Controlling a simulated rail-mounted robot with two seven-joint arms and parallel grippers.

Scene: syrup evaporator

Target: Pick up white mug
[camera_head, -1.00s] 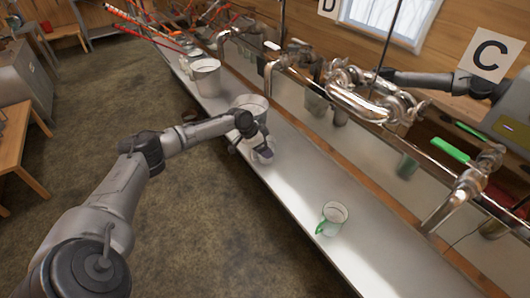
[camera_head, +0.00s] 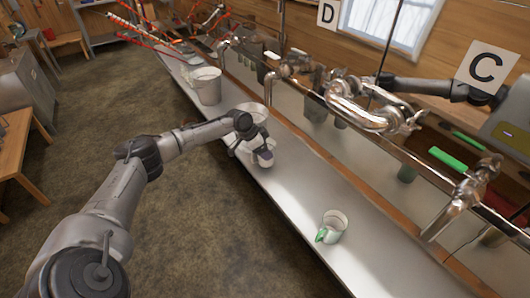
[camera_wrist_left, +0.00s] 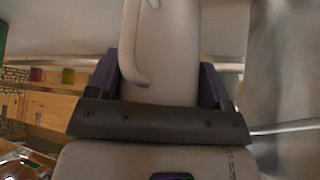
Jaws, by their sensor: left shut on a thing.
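My left gripper (camera_head: 256,150) is over the long pale counter (camera_head: 300,195) in the head view. It is shut on the white mug (camera_wrist_left: 170,50), which fills the space between the dark purple fingers in the left wrist view. The mug's handle sticks out on the left of that view. In the head view the mug is small and mostly hidden by the gripper, and I cannot tell how far it is above the counter.
A white mug with a green handle (camera_head: 334,226) stands nearer on the counter. A metal bucket (camera_head: 207,87) stands farther back, and another pale vessel is partly behind my left gripper. Chrome pipes (camera_head: 365,108) run along the right.

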